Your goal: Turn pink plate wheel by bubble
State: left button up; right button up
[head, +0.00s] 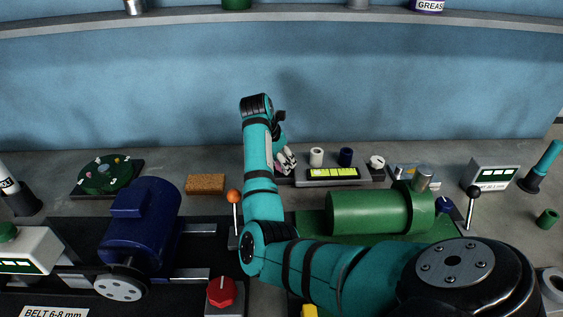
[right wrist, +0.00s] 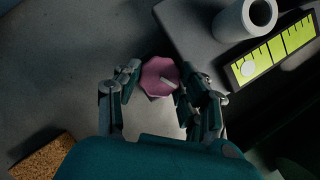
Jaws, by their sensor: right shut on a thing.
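My left gripper is out of view.
A brown block (head: 206,184) lies left of my arm. A lever with an orange ball (head: 234,197), a blue motor (head: 141,225) and a green cylinder (head: 368,212) stand nearer.

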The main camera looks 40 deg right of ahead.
jog(key=m+g+b, duration=0.1)
jog(key=m+b, duration=0.2)
jog(key=b, duration=0.1)
jog(key=m+g+b, duration=0.1)
jog(key=m+b, duration=0.3)
jog(key=b, duration=0.1)
jog(key=shift+w+f+g+y, duration=0.2)
jog(key=shift+g+y, duration=0.1)
jog(key=shift+y, duration=0.1)
jog(key=shift+m+b, duration=0.35)
jog(key=shift+m, duration=0.05)
jog(key=shift+d+r+m+g+y+b, duration=0.15)
jog(key=shift+m+g+y+b, duration=0.25)
jog(key=shift+m, duration=0.6)
jog(key=shift+r+m, duration=0.1)
jog(key=shift+m, duration=0.7)
jog(key=shift+w+r+m+g+y+p, duration=0.1)
jog(key=shift+m+g+y+p, duration=0.4)
jog(key=shift+m, duration=0.7)
jog(key=shift+d+m+y+p, duration=0.1)
jog(key=shift+m+y+p, duration=0.35)
jog(key=shift+m, duration=0.75)
